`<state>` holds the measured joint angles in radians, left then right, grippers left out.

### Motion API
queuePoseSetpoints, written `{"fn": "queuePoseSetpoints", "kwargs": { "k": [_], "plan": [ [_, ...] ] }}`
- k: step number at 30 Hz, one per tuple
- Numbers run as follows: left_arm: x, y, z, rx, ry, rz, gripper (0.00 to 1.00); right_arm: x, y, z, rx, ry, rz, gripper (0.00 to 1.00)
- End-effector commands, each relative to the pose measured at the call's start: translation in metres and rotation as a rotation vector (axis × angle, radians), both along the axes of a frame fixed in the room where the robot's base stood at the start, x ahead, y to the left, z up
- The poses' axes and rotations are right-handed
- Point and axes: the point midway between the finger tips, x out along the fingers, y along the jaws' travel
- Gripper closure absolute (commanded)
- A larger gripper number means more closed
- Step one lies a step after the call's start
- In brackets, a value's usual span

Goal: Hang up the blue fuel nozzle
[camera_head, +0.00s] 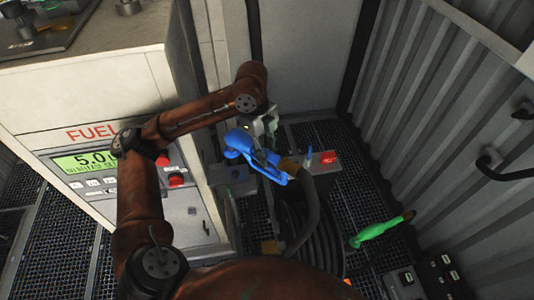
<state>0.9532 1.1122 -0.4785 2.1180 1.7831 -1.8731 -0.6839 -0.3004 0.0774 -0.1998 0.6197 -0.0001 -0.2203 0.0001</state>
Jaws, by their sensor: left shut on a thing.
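The blue fuel nozzle (262,158) is just right of the fuel dispenser (120,80), above the grated floor. My left gripper (262,130) is shut on it from above and hides part of its upper side. The nozzle tilts down to the right, where a brownish collar (289,167) joins it to a dark hose (312,205). A small dark bluish fitting (236,174) sits beside the dispenser, below and left of the nozzle. I cannot tell whether the nozzle touches it. My right gripper is not in view.
A small box with a red top (328,157) is behind the hose. Dark hose coils (318,250) lie below. The dispenser's front has a green display (86,162) and a red button (176,180). A corrugated wall (440,110) closes the right side.

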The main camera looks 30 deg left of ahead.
Motion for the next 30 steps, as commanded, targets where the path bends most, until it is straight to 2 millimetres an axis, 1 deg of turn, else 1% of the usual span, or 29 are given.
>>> {"fn": "queuePoseSetpoints", "kwargs": {
  "k": [13,30],
  "plan": [
    [0.0,0.0,-0.02,0.001,-0.001,-0.001,1.0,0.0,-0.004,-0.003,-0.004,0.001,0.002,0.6],
    [0.0,0.001,-0.043,0.001,-0.001,0.0,1.0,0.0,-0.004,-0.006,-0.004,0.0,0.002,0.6]
  ]
}}
